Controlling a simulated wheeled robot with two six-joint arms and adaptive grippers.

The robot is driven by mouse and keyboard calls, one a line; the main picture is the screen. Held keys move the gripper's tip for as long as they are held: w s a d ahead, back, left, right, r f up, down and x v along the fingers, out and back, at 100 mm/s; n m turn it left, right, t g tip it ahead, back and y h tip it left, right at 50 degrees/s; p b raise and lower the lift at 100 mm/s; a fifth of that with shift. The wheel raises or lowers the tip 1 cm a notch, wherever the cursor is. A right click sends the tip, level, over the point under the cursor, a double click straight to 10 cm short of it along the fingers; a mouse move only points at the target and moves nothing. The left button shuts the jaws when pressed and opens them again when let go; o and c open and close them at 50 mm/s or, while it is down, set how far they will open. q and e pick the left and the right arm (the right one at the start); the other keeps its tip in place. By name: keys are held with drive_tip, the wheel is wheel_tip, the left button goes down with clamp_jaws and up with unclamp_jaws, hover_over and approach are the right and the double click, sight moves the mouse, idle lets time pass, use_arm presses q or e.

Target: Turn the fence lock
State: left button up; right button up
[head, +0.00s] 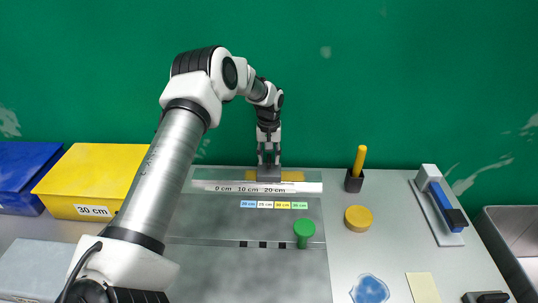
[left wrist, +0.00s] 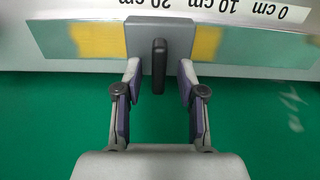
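The fence is a long white strip (head: 220,187) marked 0 cm, 10 cm and 20 cm, at the back of the grey board. A grey block (left wrist: 147,36) sits at the fence between two yellow patches, and a dark upright lever (left wrist: 159,66), seemingly the fence lock, stands on it. My left gripper (head: 269,160) is above the block. In the left wrist view its fingers (left wrist: 159,80) are spread on either side of the lever, with a gap on both sides. My right gripper is in neither view.
A green knob (head: 304,230) and coloured labels (head: 273,205) are on the board (head: 210,225). To the right are a yellow-handled tool in a dark holder (head: 355,172), a yellow disc (head: 358,218) and a blue-handled device (head: 446,208). A yellow box (head: 95,175) and blue box (head: 22,170) stand left.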

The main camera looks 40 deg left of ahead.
use_arm(q)
drive_tip(key=shift+f, duration=0.2)
drive_tip(key=shift+s+d+r, duration=0.2)
drive_tip(key=shift+r, duration=0.1)
drive_tip(key=shift+c, duration=0.3)
clamp_jaws()
